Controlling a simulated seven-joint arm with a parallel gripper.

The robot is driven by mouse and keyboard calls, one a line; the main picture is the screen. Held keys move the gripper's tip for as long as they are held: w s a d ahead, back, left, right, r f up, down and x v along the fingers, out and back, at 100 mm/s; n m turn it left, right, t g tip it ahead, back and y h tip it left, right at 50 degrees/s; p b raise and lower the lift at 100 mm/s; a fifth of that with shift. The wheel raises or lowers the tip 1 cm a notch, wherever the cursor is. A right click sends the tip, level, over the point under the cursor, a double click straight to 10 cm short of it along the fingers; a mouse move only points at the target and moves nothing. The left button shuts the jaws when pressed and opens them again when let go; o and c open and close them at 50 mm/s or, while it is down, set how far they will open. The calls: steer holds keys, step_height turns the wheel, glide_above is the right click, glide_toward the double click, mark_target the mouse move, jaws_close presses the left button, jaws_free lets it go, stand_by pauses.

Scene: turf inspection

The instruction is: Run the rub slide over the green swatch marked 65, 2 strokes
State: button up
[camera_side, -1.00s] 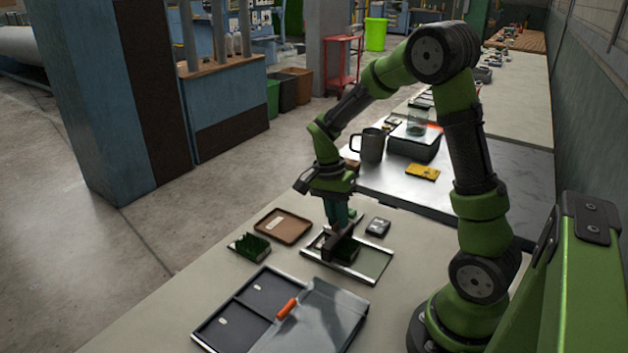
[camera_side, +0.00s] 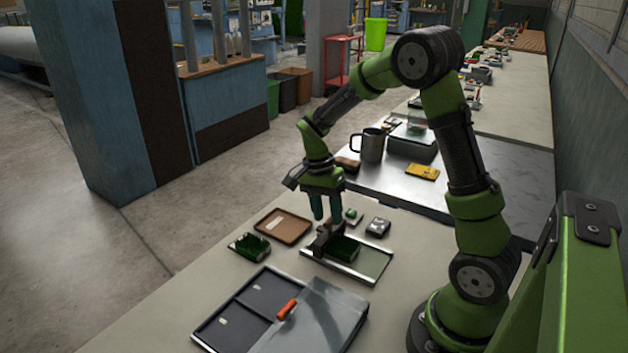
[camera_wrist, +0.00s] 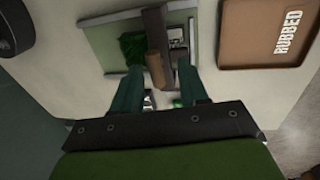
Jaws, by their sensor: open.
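A green turf swatch (camera_side: 343,249) lies in a shallow metal-edged tray (camera_side: 374,265); it also shows in the wrist view (camera_wrist: 131,46). I cannot read a number on it. The rub slide, a dark bar (camera_wrist: 157,28) with a brown round handle (camera_wrist: 154,69), sits across the tray beside the swatch; in the side view it is the dark upright piece (camera_side: 323,236) at the swatch's left edge. My gripper (camera_side: 327,207) is open and empty just above the slide. In the wrist view its teal fingers (camera_wrist: 158,86) stand apart on either side of the handle's end.
A brown tray (camera_side: 283,226) reads "RUBBED" in the wrist view (camera_wrist: 288,35). Another green swatch (camera_side: 249,245) lies left of it. A small dark device (camera_side: 378,227) and a small green-topped item (camera_side: 353,215) stand behind the metal-edged tray. A grey case (camera_side: 243,312) with an orange piece (camera_side: 287,309) lies in front.

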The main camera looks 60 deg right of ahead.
steer(key=w+r, duration=0.3)
steer(key=r, duration=1.3)
steer(key=shift+w+r, duration=0.15)
steer(key=shift+r, duration=0.15)
steer(key=s+a+n+t+y, duration=0.2)
steer(key=s+a+n+t, duration=0.7)
steer(key=s+a+n, duration=0.5)
steer(key=shift+a, duration=0.4)
